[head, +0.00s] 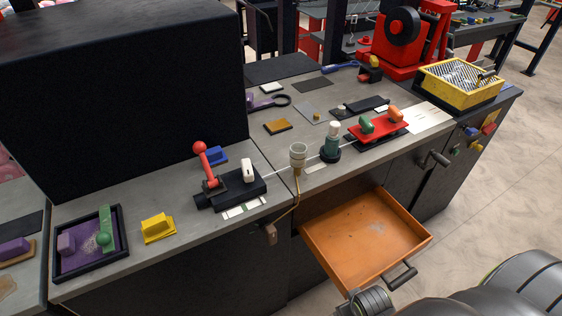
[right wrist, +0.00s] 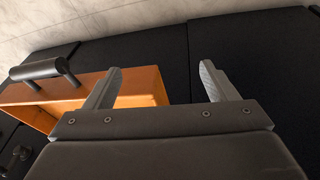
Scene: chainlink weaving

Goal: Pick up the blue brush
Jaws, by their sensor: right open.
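A long blue thing (head: 341,68), which looks like the blue brush, lies at the back of the grey bench in the head view, left of the red machine. It is small there, and its bristles cannot be made out. My right gripper (right wrist: 160,67) is open and empty in the right wrist view, its two fingers apart near the open orange drawer and dark cabinet fronts. It is far from the blue thing, which does not show in that view. My left gripper is not in view.
The open orange drawer (head: 365,243) juts out from the bench front and shows in the right wrist view (right wrist: 85,90). A red lever fixture (head: 207,168), a red tray (head: 379,128) and a yellow bin (head: 460,92) stand on the bench. A large black box (head: 120,90) rises at left.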

